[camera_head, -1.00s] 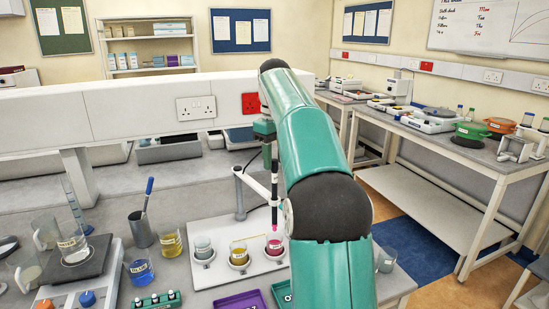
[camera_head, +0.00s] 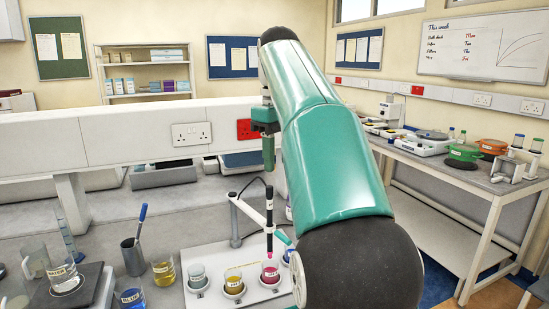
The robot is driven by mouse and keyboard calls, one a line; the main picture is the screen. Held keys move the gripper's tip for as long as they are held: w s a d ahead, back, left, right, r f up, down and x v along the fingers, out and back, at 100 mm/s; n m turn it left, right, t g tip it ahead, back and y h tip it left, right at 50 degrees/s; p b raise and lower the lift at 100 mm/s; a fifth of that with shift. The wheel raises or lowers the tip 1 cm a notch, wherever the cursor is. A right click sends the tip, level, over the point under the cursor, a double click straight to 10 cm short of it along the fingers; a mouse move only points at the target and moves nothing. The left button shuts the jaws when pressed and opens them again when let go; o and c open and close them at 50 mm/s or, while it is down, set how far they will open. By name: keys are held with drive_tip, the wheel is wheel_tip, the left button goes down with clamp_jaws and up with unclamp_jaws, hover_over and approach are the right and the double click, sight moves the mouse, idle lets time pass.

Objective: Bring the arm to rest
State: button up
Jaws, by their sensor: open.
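My teal arm (camera_head: 325,150) rises from the lower right with a dark elbow joint and reaches forward over the bench. My gripper (camera_head: 268,153) hangs at its far end, pointing down in front of the white bench partition. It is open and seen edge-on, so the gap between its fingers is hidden. Nothing shows held in it. It hangs above and behind a black probe (camera_head: 269,212) on a stand, apart from it as far as this view shows.
Below stands a white tray (camera_head: 215,298) with beakers of clear, yellow and pink liquid (camera_head: 270,270). A beaker of blue liquid (camera_head: 131,298), a yellow one (camera_head: 163,270) and a metal pot (camera_head: 133,255) stand left. A side bench (camera_head: 470,180) runs along the right.

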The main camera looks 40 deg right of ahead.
drive_tip(key=shift+s+a+r, duration=0.2)
drive_tip(key=shift+s, duration=0.15)
drive_tip(key=shift+s+a+r, duration=0.15)
drive_tip(key=shift+s, duration=0.2)
